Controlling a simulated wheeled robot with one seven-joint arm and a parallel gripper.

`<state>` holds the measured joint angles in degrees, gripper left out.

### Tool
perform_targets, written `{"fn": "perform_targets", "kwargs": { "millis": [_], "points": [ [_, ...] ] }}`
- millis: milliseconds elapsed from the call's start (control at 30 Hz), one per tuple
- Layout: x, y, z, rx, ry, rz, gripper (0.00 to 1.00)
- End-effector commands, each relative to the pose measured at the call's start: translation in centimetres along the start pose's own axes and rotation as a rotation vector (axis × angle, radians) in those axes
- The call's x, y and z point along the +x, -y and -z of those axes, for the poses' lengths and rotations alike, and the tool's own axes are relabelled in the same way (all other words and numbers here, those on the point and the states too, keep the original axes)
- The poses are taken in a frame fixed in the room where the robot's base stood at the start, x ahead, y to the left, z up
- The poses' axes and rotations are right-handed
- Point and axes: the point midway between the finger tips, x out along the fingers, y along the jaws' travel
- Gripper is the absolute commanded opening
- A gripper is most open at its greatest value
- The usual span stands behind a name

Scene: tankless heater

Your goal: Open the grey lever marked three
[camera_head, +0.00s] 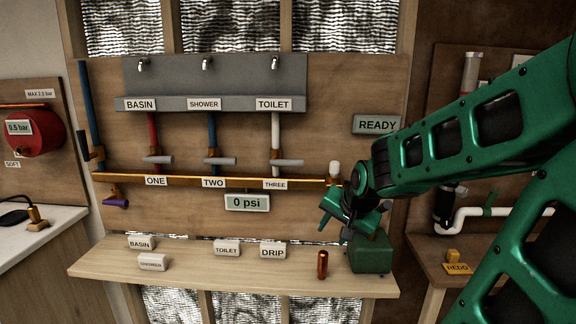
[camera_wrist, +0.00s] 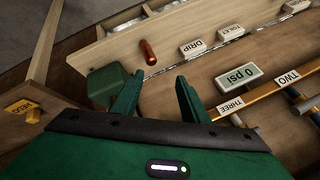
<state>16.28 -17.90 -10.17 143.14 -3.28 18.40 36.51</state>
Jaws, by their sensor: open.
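The grey lever (camera_head: 290,162) above the THREE label (camera_head: 275,184) sticks out sideways to the right from the white TOILET pipe (camera_head: 275,132). The THREE label also shows in the wrist view (camera_wrist: 230,107). My gripper (camera_head: 336,226) is to the right of the lever and lower, in front of the board. In the wrist view my gripper (camera_wrist: 160,82) is open, with nothing between its fingers. It is apart from the lever.
Similar grey levers stand above ONE (camera_head: 157,159) and TWO (camera_head: 221,161). A 0 psi display (camera_head: 247,202) hangs below the brass pipe (camera_head: 190,180). The shelf (camera_head: 200,273) holds label blocks, a copper-coloured cylinder (camera_head: 322,265) and a green box (camera_head: 372,254) near my gripper.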

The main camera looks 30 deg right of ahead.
Motion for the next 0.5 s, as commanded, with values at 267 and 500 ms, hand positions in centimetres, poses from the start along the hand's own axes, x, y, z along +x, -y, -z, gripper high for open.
{"fn": "perform_targets", "kwargs": {
  "millis": [267, 500],
  "points": [
    [1.9, 11.3, 7.8, 0.447, -0.181, 0.424, 0.41],
    [0.8, 16.4, 11.5, 0.711, -0.196, 0.698, 0.41]
  ]
}}
